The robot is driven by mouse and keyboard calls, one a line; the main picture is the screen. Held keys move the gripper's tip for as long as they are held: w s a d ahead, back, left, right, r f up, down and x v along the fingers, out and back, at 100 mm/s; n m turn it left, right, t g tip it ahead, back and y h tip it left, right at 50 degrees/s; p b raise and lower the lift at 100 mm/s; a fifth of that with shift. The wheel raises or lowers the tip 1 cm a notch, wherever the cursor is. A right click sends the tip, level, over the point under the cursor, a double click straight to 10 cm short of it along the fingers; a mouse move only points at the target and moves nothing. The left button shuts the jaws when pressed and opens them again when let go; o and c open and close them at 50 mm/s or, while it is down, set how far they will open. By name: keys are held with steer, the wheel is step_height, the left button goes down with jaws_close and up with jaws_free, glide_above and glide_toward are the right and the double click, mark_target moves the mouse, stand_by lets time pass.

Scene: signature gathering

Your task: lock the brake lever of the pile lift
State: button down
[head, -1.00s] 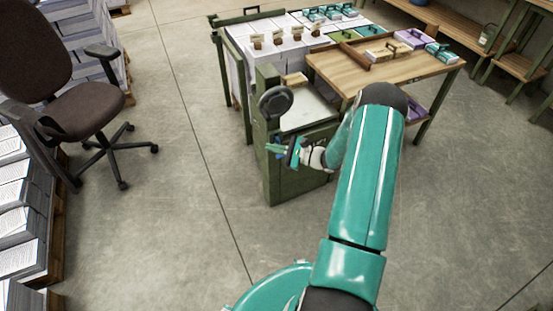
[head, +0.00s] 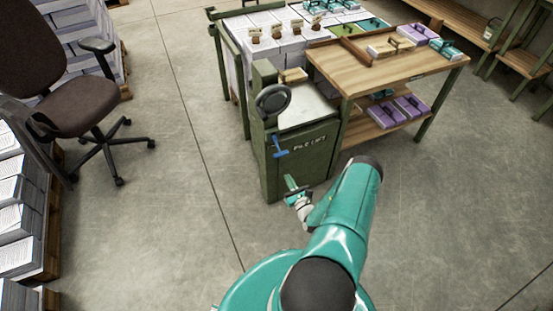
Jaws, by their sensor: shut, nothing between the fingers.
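The pile lift (head: 305,165) is a green cabinet with a pale top and the lettering "PILE LIFT" on its front. A dark round handwheel (head: 273,99) is on its upper left corner. The blue brake lever (head: 279,146) sits on the front left, below the handwheel, with its bar tilted and a stem rising from it. My gripper (head: 289,184) is below and slightly right of the lever, in front of the cabinet's lower part. It is shut and empty, apart from the lever in the picture. The fingertips are small and hard to make out.
A wooden table (head: 385,68) with purple and teal boxes stands right of the lift. A work table (head: 270,53) with paper stacks is behind. An office chair (head: 75,105) and paper pallets (head: 20,215) are at left. The floor (head: 190,165) between is clear.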

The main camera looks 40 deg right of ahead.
mark_target(277, 145)
steer(key=shift+s, duration=0.2)
steer(key=shift+d, duration=0.1)
steer(key=x, duration=1)
steer(key=shift+s+a+r, duration=0.1)
steer(key=shift+s+r, duration=0.2)
steer(key=shift+r, duration=0.3)
steer(key=shift+s+a+r, duration=0.1)
steer(key=shift+s+r, duration=0.15)
steer(key=shift+r, duration=0.4)
steer(key=shift+s+r, duration=0.3)
steer(key=shift+r, duration=0.3)
